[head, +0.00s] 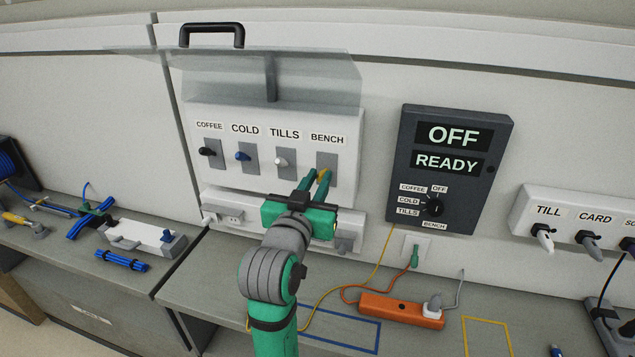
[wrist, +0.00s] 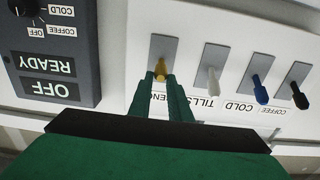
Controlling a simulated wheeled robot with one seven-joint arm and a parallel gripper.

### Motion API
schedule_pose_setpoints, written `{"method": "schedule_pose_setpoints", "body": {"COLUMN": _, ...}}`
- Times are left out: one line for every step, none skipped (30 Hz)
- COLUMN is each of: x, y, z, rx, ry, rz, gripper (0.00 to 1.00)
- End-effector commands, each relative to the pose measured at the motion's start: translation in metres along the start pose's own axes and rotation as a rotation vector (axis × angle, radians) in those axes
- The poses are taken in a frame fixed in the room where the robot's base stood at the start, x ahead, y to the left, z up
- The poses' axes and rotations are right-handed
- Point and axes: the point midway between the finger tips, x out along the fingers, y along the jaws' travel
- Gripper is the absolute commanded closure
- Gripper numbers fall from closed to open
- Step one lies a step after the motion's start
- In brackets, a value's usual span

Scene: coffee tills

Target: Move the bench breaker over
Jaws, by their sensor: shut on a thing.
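The bench breaker, a yellow lever (wrist: 160,70) on a grey plate (head: 327,160), is the rightmost of the breaker row in the head view. My gripper (head: 317,182) reaches up to it from below. In the wrist view, which is upside down, my green fingertips (wrist: 162,78) are shut on the yellow lever, one on each side. The fingers partly hide the lever and its label in that view. The white tills lever (head: 281,162), blue cold lever (head: 242,156) and black coffee lever (head: 206,151) stand in a row to the left, apart from my gripper.
A dark panel (head: 455,165) to the right reads OFF and READY, with a selector dial (head: 433,207). An orange power strip (head: 401,310) and cables lie on the bench below.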

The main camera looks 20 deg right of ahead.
Motion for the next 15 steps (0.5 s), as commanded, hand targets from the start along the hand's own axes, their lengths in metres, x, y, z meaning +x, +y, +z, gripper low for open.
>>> {"method": "schedule_pose_setpoints", "body": {"x": 0.000, "y": -0.002, "z": -0.004, "rx": 0.002, "ry": 0.006, "rz": -0.005, "gripper": 0.95}}
{"method": "schedule_pose_setpoints", "body": {"x": 0.001, "y": -0.003, "z": -0.006, "rx": 0.002, "ry": 0.006, "rz": -0.005, "gripper": 0.95}}
{"method": "schedule_pose_setpoints", "body": {"x": 0.001, "y": -0.003, "z": -0.008, "rx": 0.001, "ry": 0.006, "rz": -0.006, "gripper": 0.95}}
{"method": "schedule_pose_setpoints", "body": {"x": 0.002, "y": -0.003, "z": -0.009, "rx": 0.001, "ry": 0.006, "rz": -0.006, "gripper": 0.95}}
{"method": "schedule_pose_setpoints", "body": {"x": 0.002, "y": -0.003, "z": -0.011, "rx": 0.001, "ry": 0.006, "rz": -0.006, "gripper": 0.95}}
{"method": "schedule_pose_setpoints", "body": {"x": 0.003, "y": -0.003, "z": -0.013, "rx": 0.001, "ry": 0.007, "rz": -0.006, "gripper": 0.95}}
{"method": "schedule_pose_setpoints", "body": {"x": 0.003, "y": -0.003, "z": -0.014, "rx": 0.001, "ry": 0.006, "rz": -0.006, "gripper": 0.95}}
{"method": "schedule_pose_setpoints", "body": {"x": 0.003, "y": -0.003, "z": -0.015, "rx": 0.001, "ry": 0.006, "rz": -0.006, "gripper": 0.95}}
{"method": "schedule_pose_setpoints", "body": {"x": 0.004, "y": -0.003, "z": -0.015, "rx": 0.000, "ry": 0.006, "rz": -0.006, "gripper": 0.95}}
{"method": "schedule_pose_setpoints", "body": {"x": 0.004, "y": -0.003, "z": -0.015, "rx": 0.000, "ry": 0.005, "rz": -0.006, "gripper": 0.95}}
{"method": "schedule_pose_setpoints", "body": {"x": 0.004, "y": -0.003, "z": -0.015, "rx": 0.000, "ry": 0.005, "rz": -0.006, "gripper": 0.95}}
{"method": "schedule_pose_setpoints", "body": {"x": 0.004, "y": -0.003, "z": -0.015, "rx": 0.000, "ry": 0.005, "rz": -0.006, "gripper": 0.95}}
{"method": "schedule_pose_setpoints", "body": {"x": 0.004, "y": -0.003, "z": -0.015, "rx": 0.000, "ry": 0.005, "rz": -0.006, "gripper": 0.95}}
{"method": "schedule_pose_setpoints", "body": {"x": 0.004, "y": -0.003, "z": -0.015, "rx": 0.000, "ry": 0.005, "rz": -0.006, "gripper": 0.95}}
{"method": "schedule_pose_setpoints", "body": {"x": 0.004, "y": -0.003, "z": -0.015, "rx": 0.000, "ry": 0.005, "rz": -0.006, "gripper": 0.96}}
